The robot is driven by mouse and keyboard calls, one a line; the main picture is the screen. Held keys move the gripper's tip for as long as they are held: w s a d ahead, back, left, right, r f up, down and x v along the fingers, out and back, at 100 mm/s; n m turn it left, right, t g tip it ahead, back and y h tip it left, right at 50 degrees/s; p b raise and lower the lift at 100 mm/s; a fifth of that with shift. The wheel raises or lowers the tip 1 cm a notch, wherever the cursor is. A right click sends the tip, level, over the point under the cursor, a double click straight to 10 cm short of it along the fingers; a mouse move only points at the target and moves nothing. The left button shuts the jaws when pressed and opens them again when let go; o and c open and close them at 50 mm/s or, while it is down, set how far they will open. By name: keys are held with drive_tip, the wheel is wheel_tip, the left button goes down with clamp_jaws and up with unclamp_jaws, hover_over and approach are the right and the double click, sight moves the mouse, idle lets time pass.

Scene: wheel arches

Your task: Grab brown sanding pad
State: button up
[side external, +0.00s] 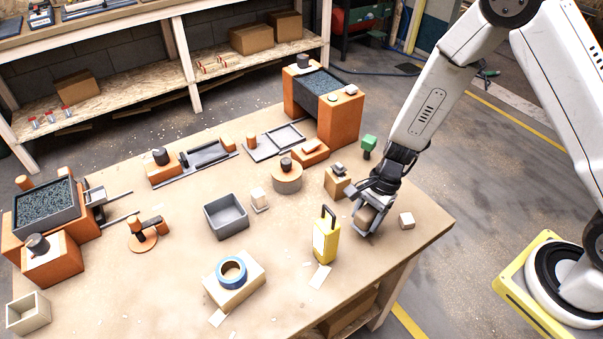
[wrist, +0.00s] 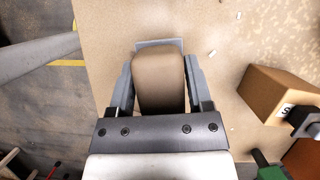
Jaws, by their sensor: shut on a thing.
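The brown sanding pad (wrist: 160,85) is a tan-brown rounded block, seen between the fingers in the wrist view. In the side external view the pad (side external: 366,216) shows partly, low in my gripper near the table's right side. My gripper (side external: 368,218) points down and is shut on the pad, with one finger on each side of it in the wrist view (wrist: 160,90). The fingers hide part of the pad in the side external view. I cannot tell whether the pad touches the table.
A cardboard-coloured box (side external: 337,182) with a dark item on top stands just behind my gripper. A small pale block (side external: 406,221) lies to its right and a yellow case (side external: 325,240) stands to its left. A grey bin (side external: 226,216) is further left. The table's right edge is close.

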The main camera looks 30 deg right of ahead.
sight(363, 216)
drive_tip(key=shift+r, duration=3.25)
